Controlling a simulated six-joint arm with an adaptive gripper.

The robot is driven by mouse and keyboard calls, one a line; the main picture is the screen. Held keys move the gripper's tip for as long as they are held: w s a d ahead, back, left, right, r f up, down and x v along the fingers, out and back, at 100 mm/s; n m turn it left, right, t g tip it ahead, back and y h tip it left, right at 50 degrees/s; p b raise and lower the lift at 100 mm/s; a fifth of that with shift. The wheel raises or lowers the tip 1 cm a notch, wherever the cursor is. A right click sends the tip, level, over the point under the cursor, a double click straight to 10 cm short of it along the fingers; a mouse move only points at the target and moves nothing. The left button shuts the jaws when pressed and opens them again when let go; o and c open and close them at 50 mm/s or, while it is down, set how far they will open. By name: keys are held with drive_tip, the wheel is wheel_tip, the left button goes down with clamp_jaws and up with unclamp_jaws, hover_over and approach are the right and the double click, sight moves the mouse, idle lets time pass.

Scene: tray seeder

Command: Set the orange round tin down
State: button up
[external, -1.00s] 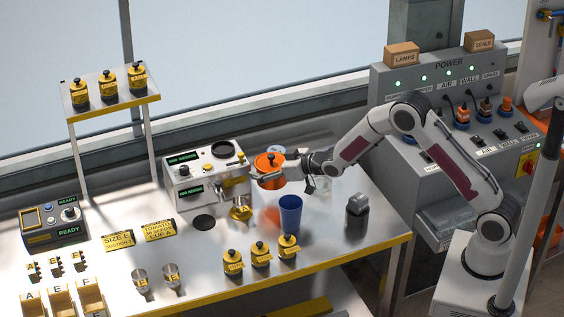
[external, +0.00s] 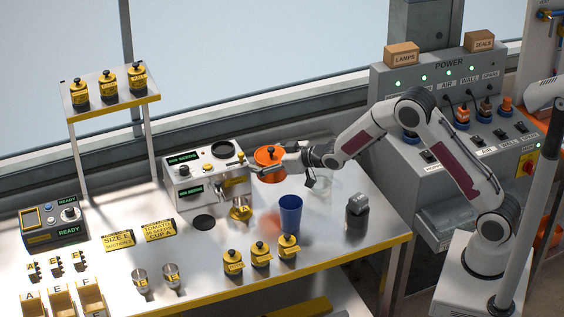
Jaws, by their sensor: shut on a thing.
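The orange round tin (external: 268,155) has a dark knob on top. It is held upright beside the right side of the white-and-steel machine, above the steel table. My gripper (external: 272,171) is shut on the tin, reaching in from the right. The fingers cover part of the tin's side. An orange reflection shows on the table below, so the tin seems to be above the surface; the exact gap is hard to tell.
A blue cup (external: 290,216) stands in front of the tin. The machine (external: 207,185) is on its left, with a brass funnel (external: 240,210) in front. Several yellow-and-black jars (external: 260,254) line the front. A dark grey object (external: 357,212) stands right. Bare table lies between it and the cup.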

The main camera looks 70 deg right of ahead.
sight(258, 152)
wheel_tip(258, 152, up, 5)
drive_tip(key=shift+r, duration=0.2)
drive_tip(key=shift+w+a+r, duration=0.1)
drive_tip(key=shift+w+r, duration=0.1)
drive_tip(key=shift+r, duration=0.05)
drive_tip(key=w+a+r+n+g+y, duration=0.1)
drive_tip(key=w+a+r+n+y, duration=0.3)
drive_tip(key=a, duration=0.3)
drive_tip(key=w+a+r+n+g+y, duration=0.1)
drive_tip(key=w+a+r+n+y, duration=0.3)
drive_tip(key=a, duration=0.4)
drive_tip(key=s+a+n+g+y, duration=0.3)
drive_tip(key=a, duration=0.3)
drive_tip(key=s+a+f+n+g+y, duration=0.1)
drive_tip(key=s+a+f+n+g, duration=0.1)
drive_tip(key=f, duration=0.4)
drive_tip(key=s+a+f+n+g+y, duration=0.1)
drive_tip(key=s+a+f+n+g, duration=0.1)
drive_tip(key=s+f, duration=0.3)
drive_tip(key=shift+s+f+n+g+y, duration=0.2)
drive_tip(key=shift+f+n+g+y, duration=0.25)
drive_tip(key=shift+f+g, duration=0.65)
